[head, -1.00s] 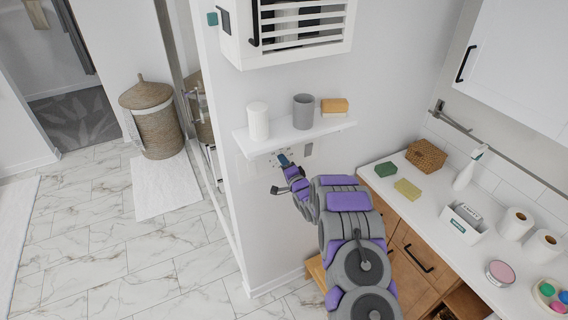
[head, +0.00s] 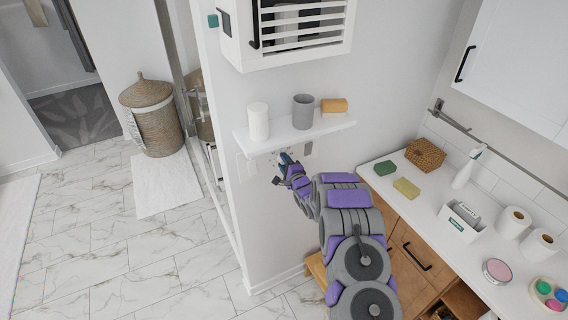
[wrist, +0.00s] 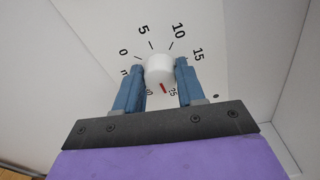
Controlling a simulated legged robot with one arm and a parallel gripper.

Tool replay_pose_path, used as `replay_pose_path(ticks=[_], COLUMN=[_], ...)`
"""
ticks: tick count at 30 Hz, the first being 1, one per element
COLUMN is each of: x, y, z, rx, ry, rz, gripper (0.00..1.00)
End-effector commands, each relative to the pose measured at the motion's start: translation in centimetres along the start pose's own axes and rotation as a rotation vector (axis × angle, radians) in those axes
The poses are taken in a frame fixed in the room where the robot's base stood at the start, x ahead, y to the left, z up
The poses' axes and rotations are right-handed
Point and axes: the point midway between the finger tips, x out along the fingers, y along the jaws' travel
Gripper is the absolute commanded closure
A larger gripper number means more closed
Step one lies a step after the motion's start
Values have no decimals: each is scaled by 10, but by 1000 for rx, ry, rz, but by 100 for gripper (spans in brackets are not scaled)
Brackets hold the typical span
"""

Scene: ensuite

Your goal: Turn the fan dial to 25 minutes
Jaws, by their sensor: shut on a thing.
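The fan dial is a white round knob (wrist: 160,68) on a white wall plate in the wrist view. Printed numbers 0, 5, 10 and 15 run over its top, with 25 and 30 below it; my right finger seems to cover the 20. The knob's red pointer (wrist: 164,88) points down and slightly right, between 30 and 25 and closer to 25. My gripper (wrist: 160,80) is shut on the knob, one blue finger on each side. In the head view my gripper (head: 284,160) is at the wall under the shelf; the dial is too small to read there.
A white shelf (head: 290,139) with a white cup (head: 258,121), a grey cup (head: 303,112) and an orange block (head: 334,105) is just above my gripper. A white counter (head: 385,186) with several items stands to the right.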

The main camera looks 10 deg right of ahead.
Motion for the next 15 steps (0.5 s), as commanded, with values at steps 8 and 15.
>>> replay_pose_path(ticks=[8,15], x=[-2,-2], y=[6,3], z=[-1,0], rx=[2,1], ry=[4,2], rz=[11,6], gripper=[58,35])
